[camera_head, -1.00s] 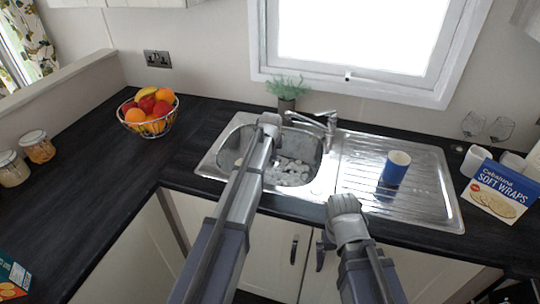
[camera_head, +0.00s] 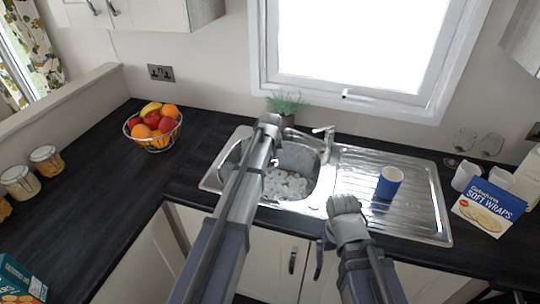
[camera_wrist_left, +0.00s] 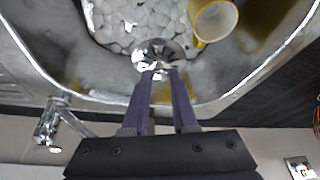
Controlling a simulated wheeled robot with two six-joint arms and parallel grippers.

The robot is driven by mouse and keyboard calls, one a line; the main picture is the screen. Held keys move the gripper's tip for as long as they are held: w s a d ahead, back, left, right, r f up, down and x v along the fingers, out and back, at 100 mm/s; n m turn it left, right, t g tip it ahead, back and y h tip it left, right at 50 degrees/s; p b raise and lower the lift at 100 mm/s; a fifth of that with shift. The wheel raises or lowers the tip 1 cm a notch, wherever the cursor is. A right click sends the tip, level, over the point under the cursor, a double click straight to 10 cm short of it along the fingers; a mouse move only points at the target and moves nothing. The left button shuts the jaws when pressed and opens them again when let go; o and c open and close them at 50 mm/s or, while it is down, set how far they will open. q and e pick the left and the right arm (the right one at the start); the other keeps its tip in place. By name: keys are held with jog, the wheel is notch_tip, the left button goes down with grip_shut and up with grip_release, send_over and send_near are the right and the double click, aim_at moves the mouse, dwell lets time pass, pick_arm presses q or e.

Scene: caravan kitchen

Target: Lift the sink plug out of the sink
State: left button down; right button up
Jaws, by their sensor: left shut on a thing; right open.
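The steel sink (camera_head: 212,172) is set in the dark worktop, with a pile of white lumps (camera_head: 284,184) in its basin. In the left wrist view my left gripper (camera_wrist_left: 160,74) is shut on a shiny round metal piece, the sink plug (camera_wrist_left: 158,51). The plug appears over the basin beside the white lumps (camera_wrist_left: 125,22); its exact height is hard to tell. In the head view my left wrist (camera_head: 270,121) hides the plug and fingertips. My right gripper (camera_head: 344,204) is open and empty at the sink's front edge, seen from behind.
A yellow cup (camera_wrist_left: 213,22) sits in the basin. The tap (camera_head: 326,136) stands behind the sink, near a plant (camera_head: 287,104). A blue cup (camera_head: 388,183) stands on the drainer. A wraps box (camera_head: 489,208) is right, a fruit bowl (camera_head: 154,133) left.

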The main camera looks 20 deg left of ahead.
pick_arm(q)
jog(key=shift+r, duration=0.1)
dwell(0.3)
jog(key=shift+s+r+p, duration=0.5)
jog(key=shift+s+r, duration=0.05)
jog(key=shift+s, duration=0.25)
jog(key=shift+s+r+p, duration=0.5)
jog(key=shift+s, duration=0.25)
